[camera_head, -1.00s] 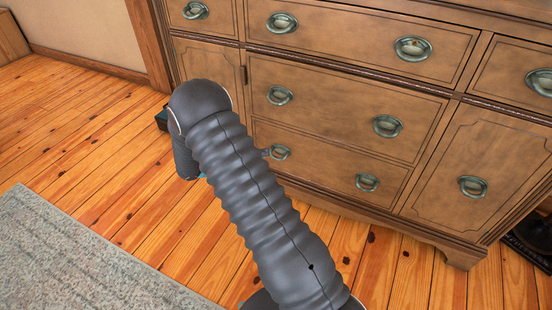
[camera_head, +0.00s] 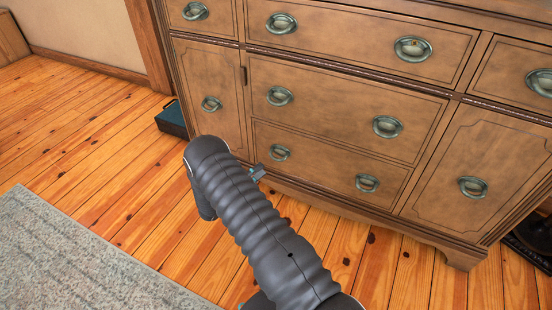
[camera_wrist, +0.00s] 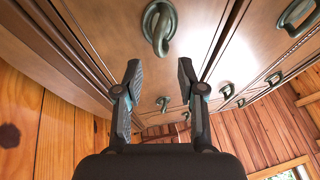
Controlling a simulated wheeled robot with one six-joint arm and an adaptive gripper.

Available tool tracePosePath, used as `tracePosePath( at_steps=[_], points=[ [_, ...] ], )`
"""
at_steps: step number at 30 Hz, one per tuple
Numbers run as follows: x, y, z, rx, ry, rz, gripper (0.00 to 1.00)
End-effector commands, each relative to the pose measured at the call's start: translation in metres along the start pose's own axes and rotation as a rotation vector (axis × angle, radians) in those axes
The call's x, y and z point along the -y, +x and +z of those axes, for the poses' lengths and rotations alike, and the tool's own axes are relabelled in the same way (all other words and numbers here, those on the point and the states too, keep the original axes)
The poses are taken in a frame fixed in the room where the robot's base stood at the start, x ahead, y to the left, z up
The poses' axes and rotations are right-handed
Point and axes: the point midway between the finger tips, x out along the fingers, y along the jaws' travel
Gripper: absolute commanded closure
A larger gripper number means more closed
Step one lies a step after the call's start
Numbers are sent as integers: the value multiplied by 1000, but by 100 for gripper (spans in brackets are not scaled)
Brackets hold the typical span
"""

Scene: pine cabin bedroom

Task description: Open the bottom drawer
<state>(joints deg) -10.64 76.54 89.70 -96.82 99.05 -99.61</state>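The bottom drawer (camera_head: 320,166) is the lower middle drawer of the wooden dresser and looks shut. It has two oval greenish metal handles, the left one (camera_head: 279,153) and the right one (camera_head: 367,182). My gripper (camera_wrist: 159,72) is open and empty. In the head view one fingertip (camera_head: 257,172) shows just below and left of the left handle; my arm hides the rest. In the wrist view a near handle (camera_wrist: 160,28), apparently that left one, lies beyond the fingertips, roughly centred between them and apart from them.
Another drawer (camera_head: 335,107) sits directly above, with doors at the left (camera_head: 205,78) and right (camera_head: 485,150). A dark teal box (camera_head: 172,120) lies on the floor left of the dresser. A grey rug (camera_head: 70,260) lies at front left. The plank floor between is clear.

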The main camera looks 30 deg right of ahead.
Motion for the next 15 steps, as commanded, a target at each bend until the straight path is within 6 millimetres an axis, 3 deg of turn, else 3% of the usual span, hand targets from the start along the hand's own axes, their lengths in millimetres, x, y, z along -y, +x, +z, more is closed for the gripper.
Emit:
tracePosePath(
  at_steps=[9,15],
  points=[
    [0,59,-1,-3,1,0,61],
    [0,81,0,-1,1,0,61]
  ],
)
